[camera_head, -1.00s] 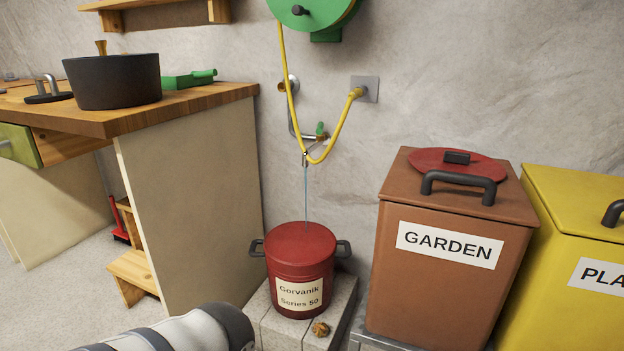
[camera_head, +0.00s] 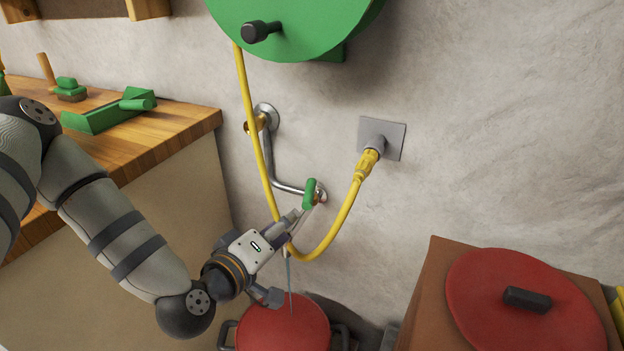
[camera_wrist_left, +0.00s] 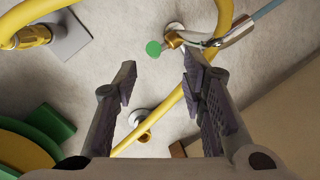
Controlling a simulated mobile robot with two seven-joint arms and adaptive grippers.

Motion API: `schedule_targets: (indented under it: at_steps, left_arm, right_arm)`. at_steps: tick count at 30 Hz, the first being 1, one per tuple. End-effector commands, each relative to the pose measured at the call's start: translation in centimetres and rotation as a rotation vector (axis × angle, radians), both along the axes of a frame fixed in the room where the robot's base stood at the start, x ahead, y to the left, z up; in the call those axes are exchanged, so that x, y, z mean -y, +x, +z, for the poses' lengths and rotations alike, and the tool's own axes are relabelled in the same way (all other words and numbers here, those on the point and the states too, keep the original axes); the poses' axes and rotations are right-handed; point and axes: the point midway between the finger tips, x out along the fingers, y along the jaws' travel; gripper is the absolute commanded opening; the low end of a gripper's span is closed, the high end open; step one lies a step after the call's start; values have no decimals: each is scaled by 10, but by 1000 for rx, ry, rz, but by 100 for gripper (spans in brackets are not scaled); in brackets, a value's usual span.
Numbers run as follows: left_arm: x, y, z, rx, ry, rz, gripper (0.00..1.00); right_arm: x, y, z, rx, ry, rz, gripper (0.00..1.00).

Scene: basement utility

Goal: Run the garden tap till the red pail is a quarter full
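The garden tap (camera_head: 283,187) is a metal pipe on the wall with a small green handle (camera_head: 310,193). A thin pale-blue stream (camera_head: 290,285) runs from it down to the red pail (camera_head: 282,328). The pail stands below, cut off by the bottom edge; its water level cannot be told. My left gripper (camera_head: 287,256) is open and empty, just below and left of the handle. In the left wrist view the open fingers (camera_wrist_left: 160,68) point toward the green handle (camera_wrist_left: 153,48), apart from it. My right gripper is out of view.
A yellow hose (camera_head: 246,120) hangs from the green reel (camera_head: 295,25) and loops close to my left gripper up to a grey wall plate (camera_head: 395,138). The wooden workbench (camera_head: 180,125) is at left.

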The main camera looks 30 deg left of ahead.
Motion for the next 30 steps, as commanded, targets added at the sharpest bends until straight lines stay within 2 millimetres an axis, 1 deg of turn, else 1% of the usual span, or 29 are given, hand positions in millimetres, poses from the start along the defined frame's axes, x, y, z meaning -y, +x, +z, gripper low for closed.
schedule_targets:
  at_steps: [1,2,5,12,15,18,22,29,30]
  left_arm:
    - [-3,3,9,20,-5,11,38]
    - [-4,5,10,26,-6,15,38]
    - [-5,17,4,28,-4,18,38]
    - [-7,76,-12,22,-5,15,38]
    - [-7,97,-17,21,-4,14,38]
    - [-7,111,-19,22,-4,14,38]
    - [-8,120,-20,21,-5,15,38]
    - [-8,120,-19,22,-6,14,38]
    - [-8,120,-19,22,-6,14,29]
  right_arm:
    - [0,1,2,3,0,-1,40]
    - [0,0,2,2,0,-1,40]
    - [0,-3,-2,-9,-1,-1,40]
    - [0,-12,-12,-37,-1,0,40]
    - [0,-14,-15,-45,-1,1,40]
    - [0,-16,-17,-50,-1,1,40]
    - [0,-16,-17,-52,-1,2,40]
    - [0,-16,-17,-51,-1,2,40]
    - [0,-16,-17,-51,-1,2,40]
